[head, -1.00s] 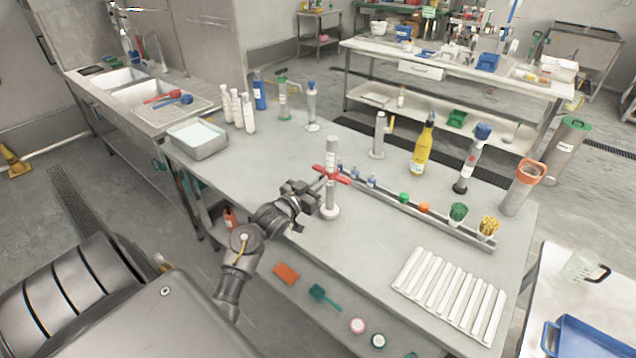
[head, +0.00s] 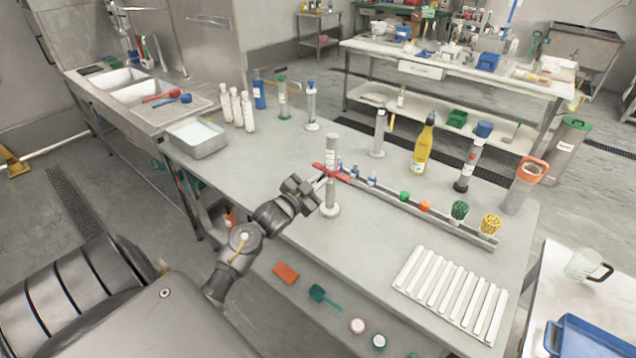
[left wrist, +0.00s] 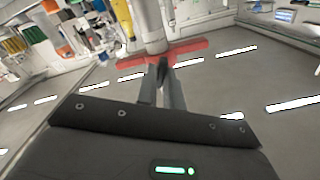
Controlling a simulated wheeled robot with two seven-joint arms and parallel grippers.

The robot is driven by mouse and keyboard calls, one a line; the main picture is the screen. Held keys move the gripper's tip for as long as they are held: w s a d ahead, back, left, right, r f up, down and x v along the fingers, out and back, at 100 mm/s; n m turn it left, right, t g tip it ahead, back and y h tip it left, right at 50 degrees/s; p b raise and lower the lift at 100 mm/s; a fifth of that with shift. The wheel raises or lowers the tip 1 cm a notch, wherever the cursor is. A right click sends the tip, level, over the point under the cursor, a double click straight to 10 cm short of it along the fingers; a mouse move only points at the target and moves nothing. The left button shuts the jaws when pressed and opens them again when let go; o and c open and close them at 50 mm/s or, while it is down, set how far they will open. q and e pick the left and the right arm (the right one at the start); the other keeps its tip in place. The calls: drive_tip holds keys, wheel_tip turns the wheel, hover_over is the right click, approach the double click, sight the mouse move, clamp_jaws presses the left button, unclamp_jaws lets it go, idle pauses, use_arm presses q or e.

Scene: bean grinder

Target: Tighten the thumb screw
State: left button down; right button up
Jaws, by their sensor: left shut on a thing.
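The bean grinder (head: 331,152) is a slim grey upright cylinder on a round white foot, standing near the front edge of the grey table. The thumb screw (head: 333,172) is a red winged bar on its side. It also shows in the left wrist view as a wide red bar (left wrist: 190,52) in front of the grinder's pale body. My left gripper (head: 322,183) is at the thumb screw from the front left. Its two fingers (left wrist: 163,66) are close together, shut on the screw's middle; the fingertips' contact is partly hidden. My right gripper is not in view.
A long rail (head: 425,212) with small coloured items runs right from the grinder. A yellow bottle (head: 422,148) and a grey cylinder (head: 378,135) stand behind it. White strips (head: 450,290) lie at the front right. A tray (head: 198,137) stands at the left.

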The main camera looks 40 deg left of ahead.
use_arm(q)
drive_tip(key=m+b, duration=0.2)
drive_tip(key=m, duration=0.4)
drive_tip(key=m+b, duration=0.1)
drive_tip(key=m, duration=0.5)
drive_tip(key=shift+d+f+b, duration=0.15)
drive_tip(key=shift+f+b, duration=0.05)
drive_tip(key=shift+b, duration=0.15)
idle(0.4)
drive_tip(key=c, duration=1.5)
unclamp_jaws()
drive_tip(key=shift+s, duration=0.1)
